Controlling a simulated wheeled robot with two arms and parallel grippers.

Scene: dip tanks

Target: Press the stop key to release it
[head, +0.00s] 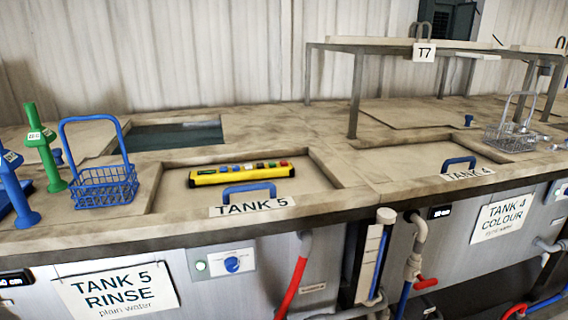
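A yellow control pendant (241,176) lies on the tank 5 lid (172,191), behind the lid's blue handle (249,188). It carries a row of several small coloured keys, with a red one (283,163) at its right end. The keys are too small to read, so I cannot tell for sure which one is the stop key or whether any is pushed in. Neither of my grippers is in view.
A blue wire basket (104,187) with a tall handle stands left of the lid, near green (43,147) and blue (14,187) upright handles. Behind is an open tank (172,136). A raised shelf (420,47) and a grey basket (510,137) are at right.

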